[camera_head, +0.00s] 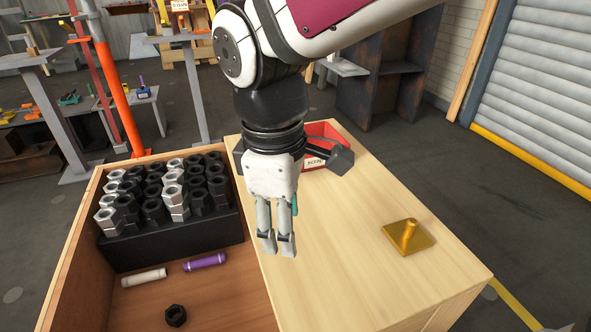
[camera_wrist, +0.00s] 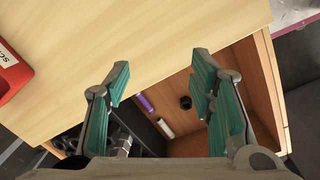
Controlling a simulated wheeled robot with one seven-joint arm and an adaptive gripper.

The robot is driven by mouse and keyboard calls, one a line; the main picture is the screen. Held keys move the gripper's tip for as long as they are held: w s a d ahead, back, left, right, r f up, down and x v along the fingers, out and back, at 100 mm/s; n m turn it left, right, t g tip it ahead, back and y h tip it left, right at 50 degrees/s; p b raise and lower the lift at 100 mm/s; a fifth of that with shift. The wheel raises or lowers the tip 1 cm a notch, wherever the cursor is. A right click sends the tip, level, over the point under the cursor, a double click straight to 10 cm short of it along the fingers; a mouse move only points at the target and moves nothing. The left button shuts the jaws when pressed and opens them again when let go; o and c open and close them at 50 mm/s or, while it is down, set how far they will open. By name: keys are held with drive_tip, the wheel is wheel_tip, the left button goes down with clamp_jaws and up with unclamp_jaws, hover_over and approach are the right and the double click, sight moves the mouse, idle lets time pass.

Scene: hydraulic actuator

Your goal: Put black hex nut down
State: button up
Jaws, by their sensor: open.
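A single black hex nut (camera_head: 176,315) lies on the wooden floor of the open compartment at the front left; it also shows in the wrist view (camera_wrist: 186,102), seen between my fingers. My gripper (camera_head: 278,246) points down over the left part of the light wooden tabletop, to the right of and above the compartment. Its fingers are apart in the wrist view (camera_wrist: 160,76), with nothing between them. It is not touching the nut.
A black rack (camera_head: 170,246) of several stacked black and silver nuts fills the compartment's back. A white cylinder (camera_head: 144,277) and a purple cylinder (camera_head: 205,262) lie before it. A red bin (camera_head: 326,131) and a brass piece (camera_head: 408,237) stand on the tabletop.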

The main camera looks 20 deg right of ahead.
drive_tip(key=s+d+m, duration=0.5)
drive_tip(key=s+m, duration=0.1)
drive_tip(key=s, duration=0.2)
drive_tip(key=s+d+r+m, duration=0.1)
drive_tip(key=s+d+m, duration=0.4)
drive_tip(key=s, duration=0.3)
drive_tip(key=shift+s+d+m+y, duration=0.2)
drive_tip(key=shift+m+y, duration=0.2)
drive_tip(key=shift+m, duration=0.2)
drive_tip(key=shift+r, duration=0.1)
wheel_tip(320, 180, up, 27)
drive_tip(key=t+p, duration=0.3)
drive_tip(key=p, duration=2.2)
drive_tip(key=shift+d+t, duration=0.3)
drive_tip(key=shift+w, duration=0.1)
